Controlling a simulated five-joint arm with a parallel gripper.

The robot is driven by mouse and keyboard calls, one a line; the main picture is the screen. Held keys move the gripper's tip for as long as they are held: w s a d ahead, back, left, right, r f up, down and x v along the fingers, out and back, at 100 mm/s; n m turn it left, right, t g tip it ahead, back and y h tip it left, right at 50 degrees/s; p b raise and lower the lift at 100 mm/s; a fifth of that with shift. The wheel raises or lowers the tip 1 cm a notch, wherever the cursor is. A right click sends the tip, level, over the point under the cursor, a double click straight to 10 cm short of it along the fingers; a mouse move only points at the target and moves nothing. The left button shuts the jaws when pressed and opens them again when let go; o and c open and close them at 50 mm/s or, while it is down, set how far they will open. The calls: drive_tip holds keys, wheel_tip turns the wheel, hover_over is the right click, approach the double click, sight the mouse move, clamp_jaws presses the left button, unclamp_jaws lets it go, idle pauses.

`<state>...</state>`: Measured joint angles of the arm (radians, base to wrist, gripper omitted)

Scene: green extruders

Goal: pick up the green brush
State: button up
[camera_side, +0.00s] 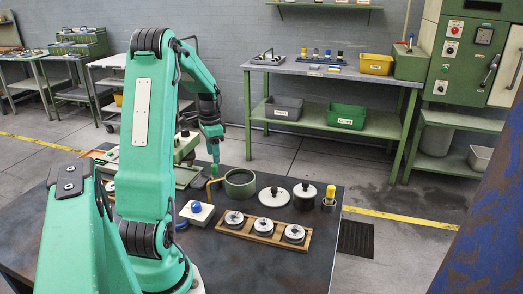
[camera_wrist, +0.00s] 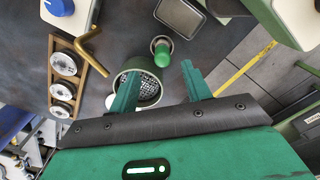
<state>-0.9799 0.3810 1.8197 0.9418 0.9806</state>
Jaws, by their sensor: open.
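A small green rounded piece, which looks like the green brush, stands in a dark round holder; in the wrist view the brush (camera_wrist: 162,52) is just beyond my fingertips. The brush appears apart from both fingers. How high my fingertips are above it is hard to tell.
A round green pot (camera_side: 240,183) stands near the brush; my left finger overlaps it in the wrist view (camera_wrist: 150,94). A brass bent rod (camera_wrist: 90,48), a blue-knobbed box (camera_side: 196,212) and a wooden rack (camera_side: 264,240) with metal discs stand nearby. The table's front right is clear.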

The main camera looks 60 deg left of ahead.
sight(215, 170)
drive_tip(key=shift+f, duration=1.3)
drive_tip(key=shift+f, duration=0.1)
drive_tip(key=shift+a+f, duration=0.15)
drive_tip(key=shift+f, duration=2.35)
drive_tip(key=shift+c, duration=0.2)
clamp_jaws()
